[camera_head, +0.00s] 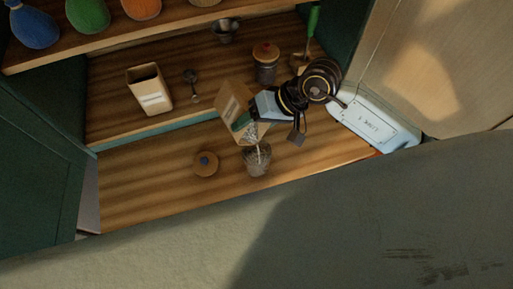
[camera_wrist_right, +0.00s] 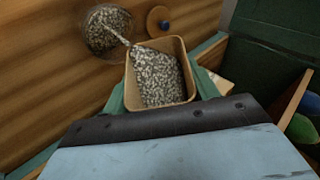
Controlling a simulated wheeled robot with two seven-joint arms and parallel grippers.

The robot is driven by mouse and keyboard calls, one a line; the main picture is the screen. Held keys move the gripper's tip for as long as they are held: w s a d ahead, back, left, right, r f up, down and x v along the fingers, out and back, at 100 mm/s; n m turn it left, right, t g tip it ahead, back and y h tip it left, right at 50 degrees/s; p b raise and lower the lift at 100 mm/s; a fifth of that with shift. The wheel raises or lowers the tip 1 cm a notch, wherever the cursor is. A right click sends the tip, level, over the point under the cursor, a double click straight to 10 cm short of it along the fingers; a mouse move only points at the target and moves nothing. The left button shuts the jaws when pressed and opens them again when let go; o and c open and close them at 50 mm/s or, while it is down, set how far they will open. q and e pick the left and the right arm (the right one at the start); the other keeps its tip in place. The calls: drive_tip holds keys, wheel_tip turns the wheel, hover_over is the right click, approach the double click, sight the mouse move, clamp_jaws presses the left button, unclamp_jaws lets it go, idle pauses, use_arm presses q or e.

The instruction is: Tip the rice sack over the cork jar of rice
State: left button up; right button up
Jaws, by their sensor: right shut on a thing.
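My right gripper (camera_head: 262,112) is shut on the rice sack (camera_head: 231,100), a brown paper sack with an open top. The sack is tilted, and a stream of white grains runs from its mouth into the glass jar (camera_head: 257,163) on the lower shelf. In the right wrist view the sack (camera_wrist_right: 160,75) still holds grains, and the jar (camera_wrist_right: 108,28) has grains in it. The round cork lid (camera_head: 205,162) lies apart, left of the jar. My left gripper is not in view.
An open tan box (camera_head: 149,89), a scoop (camera_head: 192,84), a dark jar with a reddish lid (camera_head: 265,63) and a small metal cup (camera_head: 224,31) stand on the raised back level. The lower shelf's left part is clear.

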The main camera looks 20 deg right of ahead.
drive_tip(key=shift+w+a+r+g+p, duration=0.15)
drive_tip(key=shift+r+g+p, duration=0.25)
drive_tip(key=shift+p, duration=0.85)
drive_tip(key=w+f+g+b, duration=0.1)
drive_tip(key=b, duration=0.1)
drive_tip(key=shift+w+f+m+g+h+b, duration=0.2)
drive_tip(key=shift+m+g+h+b, duration=0.1)
drive_tip(key=shift+m+h, duration=0.1)
drive_tip(key=shift+r+g, duration=0.35)
drive_tip(key=shift+g, duration=0.15)
drive_tip(key=shift+r, duration=0.1)
